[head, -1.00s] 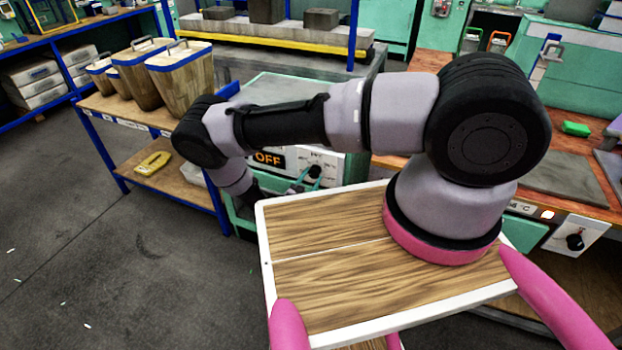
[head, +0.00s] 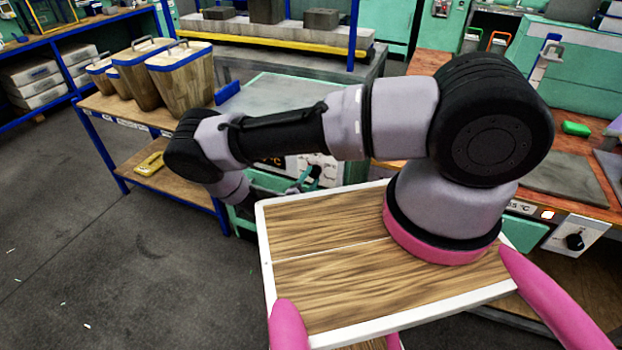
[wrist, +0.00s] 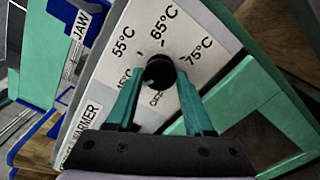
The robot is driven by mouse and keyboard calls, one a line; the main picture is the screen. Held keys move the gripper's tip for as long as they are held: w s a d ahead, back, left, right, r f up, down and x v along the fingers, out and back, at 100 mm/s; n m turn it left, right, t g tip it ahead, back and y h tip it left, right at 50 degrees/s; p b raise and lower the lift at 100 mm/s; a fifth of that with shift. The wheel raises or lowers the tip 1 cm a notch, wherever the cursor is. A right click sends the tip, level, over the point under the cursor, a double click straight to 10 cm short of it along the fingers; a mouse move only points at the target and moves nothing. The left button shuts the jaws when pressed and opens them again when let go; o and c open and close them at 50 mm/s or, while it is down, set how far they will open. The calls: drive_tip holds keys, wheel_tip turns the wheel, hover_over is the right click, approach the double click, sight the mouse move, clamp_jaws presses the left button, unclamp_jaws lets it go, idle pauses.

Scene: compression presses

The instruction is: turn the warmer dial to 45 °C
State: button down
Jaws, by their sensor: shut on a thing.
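The warmer dial (wrist: 159,68) is a round black knob on a white panel in the wrist view. Labels for 45, 55, 65 and 75 °C and OFF surround it; the 45 °C label is partly covered by my left finger. My gripper (wrist: 160,78) has its green fingers on both sides of the knob, shut on it. I cannot make out clearly where the knob points.
A shelf bench with wooden containers (head: 185,80) stands at left. Another station with a dial (head: 575,241) and a lit red light is at right. Floor at left is clear.

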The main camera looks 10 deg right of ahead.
drive_tip(key=shift+s, duration=0.1)
idle(0.3)
drive_tip(key=shift+c, duration=1.4)
unclamp_jaws()
